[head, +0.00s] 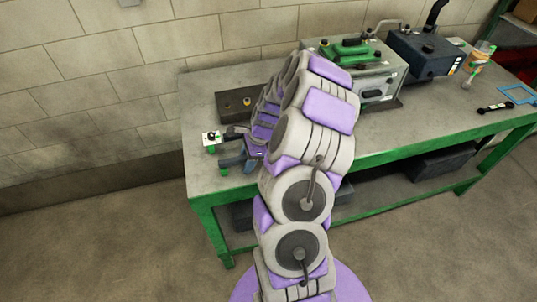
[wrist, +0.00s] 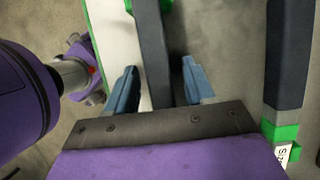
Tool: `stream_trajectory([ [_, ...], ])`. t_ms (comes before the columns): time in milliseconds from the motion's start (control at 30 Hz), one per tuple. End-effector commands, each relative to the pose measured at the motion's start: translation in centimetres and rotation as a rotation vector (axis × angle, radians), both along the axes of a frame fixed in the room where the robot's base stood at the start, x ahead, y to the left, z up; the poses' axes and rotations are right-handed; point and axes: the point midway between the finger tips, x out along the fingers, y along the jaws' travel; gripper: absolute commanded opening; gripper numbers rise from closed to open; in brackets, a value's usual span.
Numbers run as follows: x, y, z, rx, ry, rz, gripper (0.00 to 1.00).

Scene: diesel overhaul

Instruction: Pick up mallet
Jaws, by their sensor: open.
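My gripper (wrist: 163,88) is open in the wrist view, with two blue-grey fingers set apart. A long dark grey bar (wrist: 154,45) runs between the fingers and may be the mallet's handle. I cannot tell whether the fingers touch it, and its lower part is hidden by my gripper. In the head view my gripper (head: 232,163) is low over the left end of the workbench (head: 200,180), partly hidden by my arm. A small item with a white face and green parts (head: 211,139) is beside it. No mallet head is clearly identifiable.
In the wrist view a white strip with a green edge (wrist: 112,35) is left of the bar, and a dark bar with a green end (wrist: 285,60) is at right. A dark block (head: 236,104), a grey machine (head: 365,75) and a dark machine (head: 425,52) stand along the back.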

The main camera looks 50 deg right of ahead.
Motion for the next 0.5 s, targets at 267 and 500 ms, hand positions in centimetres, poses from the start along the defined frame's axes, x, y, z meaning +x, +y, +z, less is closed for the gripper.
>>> stream_trajectory([
  [267, -0.03, -0.56, -0.09, 0.005, 0.0, 0.0, 0.34],
  [500, -0.02, -0.59, -0.1, 0.005, 0.0, 0.0, 0.11],
])
